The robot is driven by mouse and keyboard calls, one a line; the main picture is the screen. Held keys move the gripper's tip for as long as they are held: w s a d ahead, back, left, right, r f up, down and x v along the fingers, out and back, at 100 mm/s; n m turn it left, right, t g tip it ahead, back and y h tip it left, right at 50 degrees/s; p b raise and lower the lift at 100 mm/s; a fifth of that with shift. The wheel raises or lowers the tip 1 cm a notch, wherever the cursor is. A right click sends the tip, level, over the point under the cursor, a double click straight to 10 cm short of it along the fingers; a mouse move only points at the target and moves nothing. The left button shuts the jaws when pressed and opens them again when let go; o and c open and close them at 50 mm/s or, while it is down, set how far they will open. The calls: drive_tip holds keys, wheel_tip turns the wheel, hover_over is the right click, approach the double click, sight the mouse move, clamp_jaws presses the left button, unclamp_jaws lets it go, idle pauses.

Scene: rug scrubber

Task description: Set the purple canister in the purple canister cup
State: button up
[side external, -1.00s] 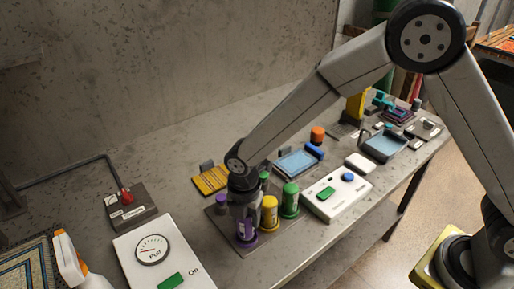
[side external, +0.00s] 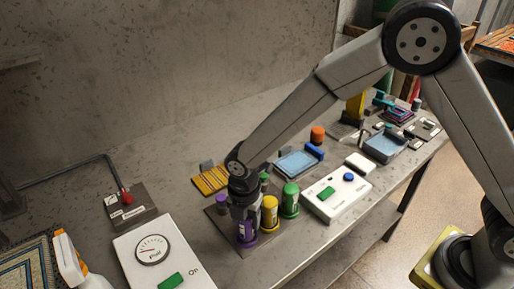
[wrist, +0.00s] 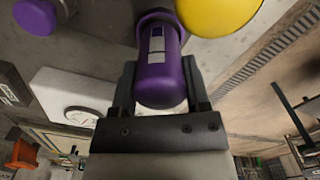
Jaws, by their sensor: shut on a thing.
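The purple canister (wrist: 160,75) is upright between the two fingers of my gripper (wrist: 158,90), which is shut on it. In the side view the canister (side external: 246,230) is at the near left part of a dark rack plate, under my gripper (side external: 245,212). The purple canister cup (side external: 244,241) shows as a purple rim around the canister's foot. In the wrist view the canister's far end meets this wider purple rim (wrist: 150,18). How deep it sits in the cup is hard to tell.
A yellow canister (side external: 269,212) and a green canister (side external: 290,200) stand close to the right of my gripper. A small purple-topped piece (side external: 221,204) stands behind left. A white button panel (side external: 337,193) lies to the right and a gauge panel (side external: 160,255) to the left.

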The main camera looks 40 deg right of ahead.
drive_tip(key=shift+f, duration=0.3)
drive_tip(key=o, duration=1.3)
drive_tip(key=shift+c, duration=0.2)
drive_tip(key=shift+r, duration=0.15)
drive_tip(key=shift+r, duration=3.8)
